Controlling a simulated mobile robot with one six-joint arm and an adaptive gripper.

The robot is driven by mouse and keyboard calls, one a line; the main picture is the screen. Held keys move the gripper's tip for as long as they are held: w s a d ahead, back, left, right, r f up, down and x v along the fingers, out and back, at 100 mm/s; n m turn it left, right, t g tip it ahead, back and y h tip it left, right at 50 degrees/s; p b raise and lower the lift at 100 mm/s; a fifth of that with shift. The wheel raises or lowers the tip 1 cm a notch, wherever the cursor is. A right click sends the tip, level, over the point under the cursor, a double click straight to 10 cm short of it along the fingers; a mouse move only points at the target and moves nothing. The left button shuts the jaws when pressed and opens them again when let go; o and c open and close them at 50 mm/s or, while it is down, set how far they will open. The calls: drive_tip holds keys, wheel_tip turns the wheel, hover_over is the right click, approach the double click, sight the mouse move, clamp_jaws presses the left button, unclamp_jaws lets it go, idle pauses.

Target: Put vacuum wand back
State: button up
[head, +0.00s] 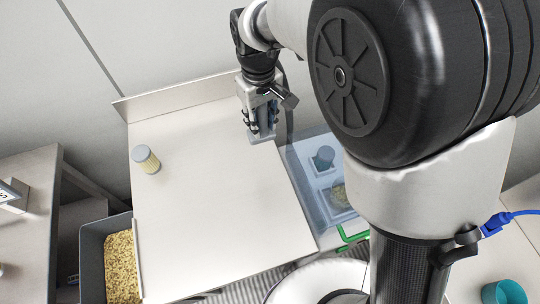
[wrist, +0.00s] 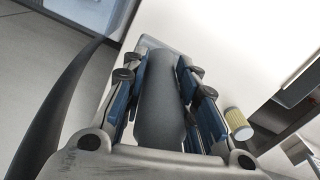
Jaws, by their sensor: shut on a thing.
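My gripper (head: 262,130) is above the back right part of the pale table (head: 205,210), near its right edge. In the wrist view my gripper (wrist: 160,75) is shut on a dark grey, smooth cylinder, the vacuum wand (wrist: 161,105), which lies lengthwise between the blue-lined fingers. A black hose (wrist: 62,105) curves along the left of the wrist view. A dark hose strip also shows just right of the gripper in the head view. The wand's tip is hidden, and I cannot tell whether it touches the table. No holder for the wand is clearly visible.
A bin of yellow granules (head: 122,270) is at the front left. A translucent blue box (head: 306,178) with a green handle (head: 350,237) adjoins the right edge. The table's middle is clear.

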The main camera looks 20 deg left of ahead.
sight(262, 135)
wheel_tip(262, 135, down, 18)
drive_tip(key=b, duration=0.4)
drive_tip(key=shift+f, duration=0.1)
drive_tip(key=o, duration=1)
drive_tip(key=shift+o, duration=0.2)
wheel_tip(262, 135, up, 12)
drive_tip(key=p, duration=0.2)
drive_tip(key=shift+p, duration=0.4)
drive_tip(key=shift+d, duration=0.15)
